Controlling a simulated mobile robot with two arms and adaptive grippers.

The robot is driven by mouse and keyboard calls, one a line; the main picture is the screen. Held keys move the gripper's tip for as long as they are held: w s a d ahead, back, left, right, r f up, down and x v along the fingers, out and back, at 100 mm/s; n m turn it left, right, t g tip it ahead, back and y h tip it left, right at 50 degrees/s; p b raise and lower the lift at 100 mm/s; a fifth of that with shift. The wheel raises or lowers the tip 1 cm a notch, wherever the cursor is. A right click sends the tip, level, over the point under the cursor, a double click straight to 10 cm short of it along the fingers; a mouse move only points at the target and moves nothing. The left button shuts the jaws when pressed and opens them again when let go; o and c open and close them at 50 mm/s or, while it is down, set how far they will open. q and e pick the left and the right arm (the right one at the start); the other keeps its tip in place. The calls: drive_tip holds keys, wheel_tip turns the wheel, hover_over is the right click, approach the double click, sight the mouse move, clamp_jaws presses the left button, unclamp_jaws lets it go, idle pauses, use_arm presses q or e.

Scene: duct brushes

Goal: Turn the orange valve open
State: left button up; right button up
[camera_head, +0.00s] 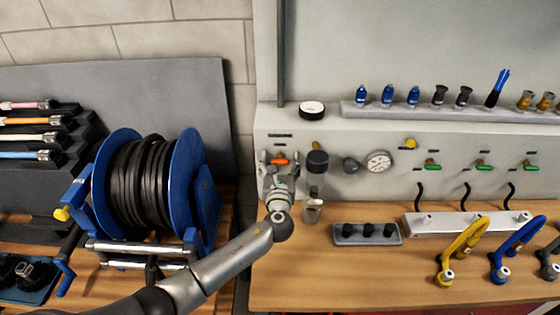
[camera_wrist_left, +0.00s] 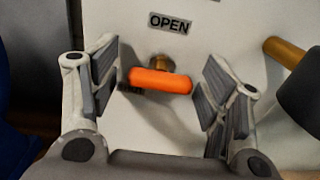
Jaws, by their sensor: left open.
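The orange valve (camera_head: 280,161) is a short bar handle on the light panel, left of a black knob. In the left wrist view the orange valve (camera_wrist_left: 161,80) lies nearly level on a brass stem, below an OPEN label (camera_wrist_left: 170,23). My left gripper (camera_head: 276,160) is at the panel around the valve. In the left wrist view my left gripper (camera_wrist_left: 160,85) is open, with one finger on each side of the handle. The handle's left end is close to the left finger; I cannot tell if they touch. My right gripper is not in view.
A black knob on a brass pipe (camera_head: 317,162) sits just right of the valve. A small metal cup (camera_head: 312,210) is below it. A blue hose reel (camera_head: 150,185) stands to the left. Gauges, green valves and yellow and blue hooked tools are to the right.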

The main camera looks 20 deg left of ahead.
use_arm(q)
drive_tip(key=shift+w, duration=0.1)
drive_tip(key=c, duration=1)
drive_tip(key=shift+c, duration=0.2)
